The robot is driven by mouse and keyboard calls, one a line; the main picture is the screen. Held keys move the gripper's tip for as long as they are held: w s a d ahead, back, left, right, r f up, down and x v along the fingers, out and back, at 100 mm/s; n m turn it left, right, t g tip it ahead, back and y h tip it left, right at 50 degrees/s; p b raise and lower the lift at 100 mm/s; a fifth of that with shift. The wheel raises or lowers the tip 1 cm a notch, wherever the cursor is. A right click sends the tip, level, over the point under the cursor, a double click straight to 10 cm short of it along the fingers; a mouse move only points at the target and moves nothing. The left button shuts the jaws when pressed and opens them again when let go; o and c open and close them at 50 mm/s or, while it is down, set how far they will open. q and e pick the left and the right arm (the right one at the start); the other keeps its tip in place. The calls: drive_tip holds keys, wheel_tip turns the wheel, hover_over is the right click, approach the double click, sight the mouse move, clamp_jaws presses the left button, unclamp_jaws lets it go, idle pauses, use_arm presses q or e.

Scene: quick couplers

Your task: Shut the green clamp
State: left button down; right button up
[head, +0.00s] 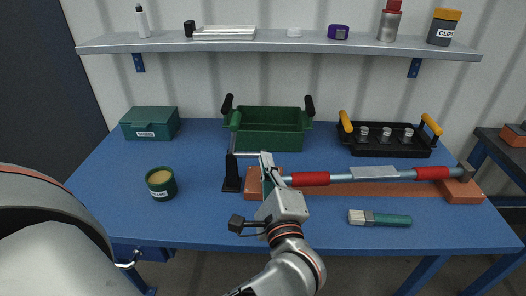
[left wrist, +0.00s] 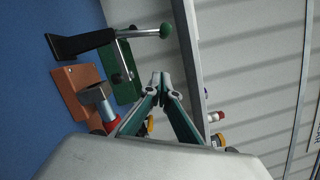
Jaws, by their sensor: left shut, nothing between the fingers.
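The green clamp is a black upright post (head: 231,170) with a thin lever that ends in a green knob (head: 235,121). The lever stands up above the post. In the left wrist view the black post (left wrist: 85,43) lies sideways in the picture, its metal lever running on to the green knob (left wrist: 166,30). My left gripper (head: 266,158) is shut and empty, just right of the post in the head view and apart from the knob. Its closed fingertips also show in the left wrist view (left wrist: 160,78). My right gripper is not in view.
A pipe with red sleeves (head: 310,179) lies on orange-brown blocks (head: 462,191) right of my left gripper. A green bin (head: 270,142) and a black tray (head: 385,149) stand behind. A tin (head: 160,190) stands left, a brush (head: 390,220) lies in front. A shelf (head: 330,42) hangs above.

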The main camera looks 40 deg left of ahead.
use_arm(q)
drive_tip(key=s+a+r+n+t+h+p, duration=0.2)
drive_tip(key=s+a+n+h+p, duration=0.3)
drive_tip(key=a+n+h, duration=0.75)
drive_tip(key=s+a+r+n+t+h+p, duration=0.35)
drive_tip(key=a+n, duration=0.55)
drive_tip(key=n, duration=0.9)
drive_tip(key=w+d+f+g+h, duration=0.1)
drive_tip(key=w+d, duration=0.4)
drive_tip(key=w, duration=0.5)
drive_tip(key=shift+w+d+f+m+h+p, duration=0.2)
drive_tip(key=shift+f+m+h+p, duration=0.15)
drive_tip(key=shift+f, duration=0.15)
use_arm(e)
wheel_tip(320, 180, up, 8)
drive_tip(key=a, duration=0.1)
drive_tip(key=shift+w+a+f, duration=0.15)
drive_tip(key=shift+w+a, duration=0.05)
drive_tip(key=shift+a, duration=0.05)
